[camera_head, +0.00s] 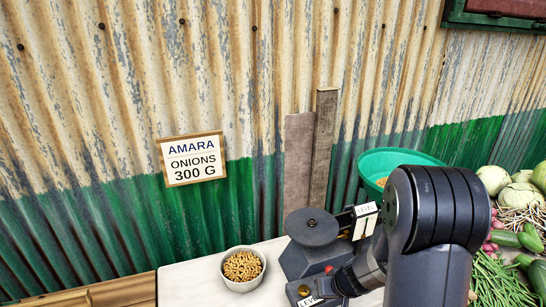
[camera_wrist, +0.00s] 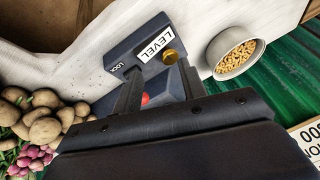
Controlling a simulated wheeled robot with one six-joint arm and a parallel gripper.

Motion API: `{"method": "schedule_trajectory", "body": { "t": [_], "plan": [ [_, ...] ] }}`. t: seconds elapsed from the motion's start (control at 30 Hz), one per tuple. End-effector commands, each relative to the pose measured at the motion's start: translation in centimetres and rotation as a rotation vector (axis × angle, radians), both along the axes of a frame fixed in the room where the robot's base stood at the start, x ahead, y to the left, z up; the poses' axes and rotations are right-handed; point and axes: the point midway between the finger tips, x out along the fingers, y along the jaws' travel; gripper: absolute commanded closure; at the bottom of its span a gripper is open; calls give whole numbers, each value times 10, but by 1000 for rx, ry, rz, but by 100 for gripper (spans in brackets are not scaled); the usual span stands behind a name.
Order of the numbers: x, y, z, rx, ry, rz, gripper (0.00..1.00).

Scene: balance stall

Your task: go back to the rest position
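A grey balance stands on the pale counter, with a round dark pan (camera_head: 312,228) on top in the head view. In the wrist view its grey body (camera_wrist: 118,58) shows a LEVEL label (camera_wrist: 156,43), the word LOCK, a brass knob (camera_wrist: 170,56) and a red spot (camera_wrist: 146,98). My gripper (camera_wrist: 158,78) is over the balance, its two dark fingers apart, with no object seen held between them. Whether the fingers touch the balance cannot be told. In the head view my arm covers the balance's right side and the fingers cannot be made out.
A green basin (camera_head: 392,160) and vegetables (camera_head: 522,190) are on the right. A sign (camera_head: 192,159) reading AMARA ONIONS 300 G hangs on the corrugated wall (camera_head: 110,90).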

Motion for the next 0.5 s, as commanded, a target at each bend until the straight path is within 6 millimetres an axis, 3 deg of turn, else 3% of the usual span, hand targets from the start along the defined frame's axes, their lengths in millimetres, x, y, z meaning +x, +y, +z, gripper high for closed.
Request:
{"method": "schedule_trajectory", "body": {
  "t": [0.5],
  "plan": [
    [2, -5, 9, 2, 0, -57, 60]
  ]
}}
